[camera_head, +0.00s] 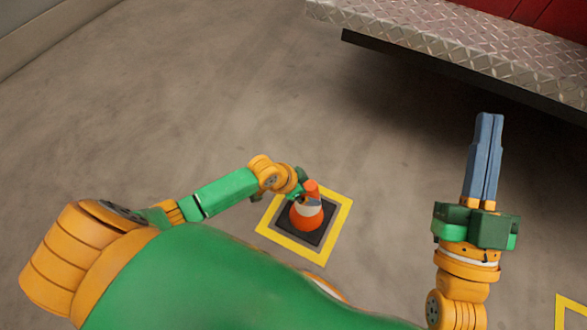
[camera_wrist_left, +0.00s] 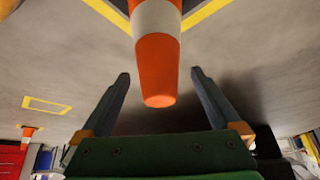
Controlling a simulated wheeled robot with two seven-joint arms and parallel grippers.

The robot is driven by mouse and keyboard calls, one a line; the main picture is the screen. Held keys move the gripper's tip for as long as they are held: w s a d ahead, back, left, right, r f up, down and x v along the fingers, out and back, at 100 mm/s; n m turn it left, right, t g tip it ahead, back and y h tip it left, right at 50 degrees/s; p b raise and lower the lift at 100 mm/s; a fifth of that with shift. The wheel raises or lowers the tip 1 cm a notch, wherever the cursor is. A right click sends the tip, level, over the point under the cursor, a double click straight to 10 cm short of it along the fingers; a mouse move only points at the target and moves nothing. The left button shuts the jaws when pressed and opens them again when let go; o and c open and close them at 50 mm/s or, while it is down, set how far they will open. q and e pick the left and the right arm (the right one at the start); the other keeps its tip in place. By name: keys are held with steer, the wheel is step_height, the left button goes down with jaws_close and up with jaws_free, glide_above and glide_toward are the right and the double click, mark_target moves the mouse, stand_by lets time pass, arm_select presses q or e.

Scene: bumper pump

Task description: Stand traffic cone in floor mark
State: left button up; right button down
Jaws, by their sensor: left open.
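The traffic cone (camera_head: 306,216), orange with a white band and a dark square base, stands upright inside the yellow square floor mark (camera_head: 339,223). Its base appears wholly within the yellow border. My left gripper (camera_head: 303,186) is at the cone's top, partly hidden by its own wrist. In the left wrist view, the cone (camera_wrist_left: 157,65) reaches down between the two spread fingers of my left gripper (camera_wrist_left: 158,78), with a visible gap on each side. My right gripper (camera_head: 488,116) is away to the right, its two blue fingers together with nothing between them.
A metal tread-plate step (camera_head: 460,45) with a dark edge below juts in at the upper right. Another yellow mark (camera_head: 572,312) shows at the lower right. The left wrist view shows another cone (camera_wrist_left: 28,131) far off. Grey floor around the cone is clear.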

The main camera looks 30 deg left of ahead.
arm_select(q)
steer(key=shift+p+v, duration=0.7)
steer(key=shift+v, duration=0.4)
steer(key=shift+p+v, duration=0.6)
steer(key=shift+v, duration=0.3)
arm_select(e)
step_height(320, 180, down, 16)
steer(key=w+d+m+g+h, duration=0.15)
steer(key=g+h, duration=0.25)
steer(key=g, duration=0.6)
arm_select(q)
steer(key=p+v, duration=0.4)
steer(key=v, duration=0.3)
steer(key=s+a+f+n+g+y, duration=0.1)
steer(key=s+n, duration=0.4)
steer(key=s, duration=0.5)
steer(key=shift+s+f+n+g+y, duration=0.2)
steer(key=shift+f+n+g+y, duration=0.3)
steer(key=shift+y, duration=0.6)
arm_select(e)
steer(key=s+d+f+g+h, duration=0.1)
steer(key=s+d+f+g, duration=0.1)
steer(key=s+f+g, duration=0.3)
steer(key=s+d+f+g+h, duration=0.1)
steer(key=s+d+f+g, duration=0.1)
steer(key=s+f+g, duration=0.3)
steer(key=s+f, duration=0.3)
steer(key=f, duration=0.3)
steer(key=shift+s+d, duration=0.2)
steer(key=shift+d, duration=0.15)
